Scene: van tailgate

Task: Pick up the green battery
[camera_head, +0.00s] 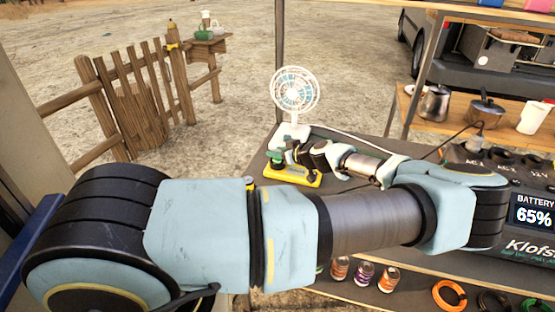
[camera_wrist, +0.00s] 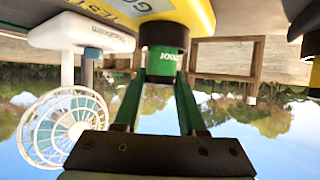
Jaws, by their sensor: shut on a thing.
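The green battery (camera_wrist: 160,72) is between the two fingertips of my gripper (camera_wrist: 158,90) in the wrist view, which looks upside down. My gripper is shut on it. A black cylindrical part (camera_wrist: 164,37) adjoins the battery, up against the yellow tester (camera_wrist: 196,12); I cannot tell if it is the battery's end or a socket. In the head view, the green battery (camera_head: 276,155) shows small at the yellow tester (camera_head: 291,174) on the table, with my gripper (camera_head: 286,155) beside it. My arm crosses the foreground and hides part of the table.
A white fan (camera_head: 295,92) stands just behind the tester; it also shows in the wrist view (camera_wrist: 68,128). A black power station (camera_head: 500,205) with a 65% display stands at the right. Several small cans (camera_head: 364,274) and coiled cables (camera_head: 450,296) are on a lower shelf.

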